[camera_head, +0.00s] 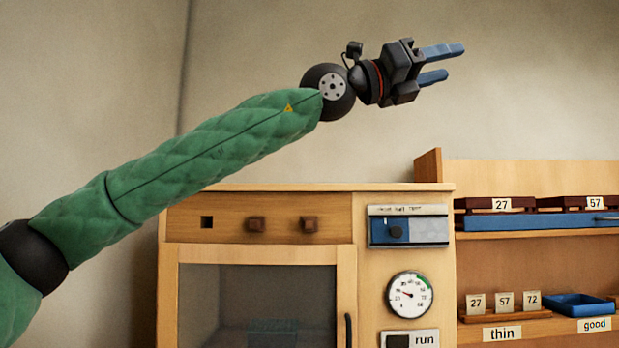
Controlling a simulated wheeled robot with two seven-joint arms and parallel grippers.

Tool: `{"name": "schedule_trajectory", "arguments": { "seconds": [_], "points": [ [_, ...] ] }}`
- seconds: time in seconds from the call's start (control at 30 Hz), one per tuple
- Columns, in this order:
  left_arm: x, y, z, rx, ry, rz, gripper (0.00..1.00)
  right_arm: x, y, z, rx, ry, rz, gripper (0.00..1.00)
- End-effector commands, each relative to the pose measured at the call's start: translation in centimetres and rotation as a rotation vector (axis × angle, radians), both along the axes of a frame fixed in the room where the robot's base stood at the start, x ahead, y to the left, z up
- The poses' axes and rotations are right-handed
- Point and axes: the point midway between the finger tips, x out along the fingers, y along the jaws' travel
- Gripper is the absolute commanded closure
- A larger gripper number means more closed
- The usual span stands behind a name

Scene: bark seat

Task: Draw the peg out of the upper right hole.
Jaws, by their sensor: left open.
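A wooden cabinet (345,260) has a row of holes in its upper front board. How deep the pegs go is hidden. My left gripper (452,62) is open and empty, with two blue fingers pointing right. It is well above the cabinet, up and to the right of the right peg, and touches nothing. My right gripper is not in view.
A glass door (258,300) lies below. At right, shelves (540,236) hold numbered blocks, cards and a blue tray (578,305). The air above is clear.

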Motion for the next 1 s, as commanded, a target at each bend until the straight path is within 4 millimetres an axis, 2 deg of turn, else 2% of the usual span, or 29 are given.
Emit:
{"name": "schedule_trajectory", "arguments": {
  "seconds": [0.03,0.13,0.27,0.4,0.5,0.7,0.83,1.0],
  "points": [
    [1.8,-0.1,-1.1,0.077,0.0,0.053,0.53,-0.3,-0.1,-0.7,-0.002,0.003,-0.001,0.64],
    [5.6,0.2,-3.6,0.233,0.018,0.167,0.53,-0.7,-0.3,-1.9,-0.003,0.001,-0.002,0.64],
    [10.6,1.8,-7.1,0.419,0.069,0.329,0.53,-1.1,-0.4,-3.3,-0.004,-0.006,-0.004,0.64],
    [15.4,4.8,-10.5,0.598,0.154,0.517,0.53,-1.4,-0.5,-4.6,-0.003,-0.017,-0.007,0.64],
    [18.2,7.5,-12.6,0.709,0.23,0.658,0.53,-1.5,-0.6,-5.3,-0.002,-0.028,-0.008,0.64],
    [21.7,13.9,-15.8,0.886,0.412,0.951,0.53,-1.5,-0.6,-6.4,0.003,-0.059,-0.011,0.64],
    [22.3,17.5,-17.0,0.955,0.531,1.116,0.53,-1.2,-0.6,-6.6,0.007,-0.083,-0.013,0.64],
    [22.0,20.2,-17.8,0.989,0.646,1.25,0.53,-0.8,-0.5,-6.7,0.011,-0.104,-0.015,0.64]
  ]
}}
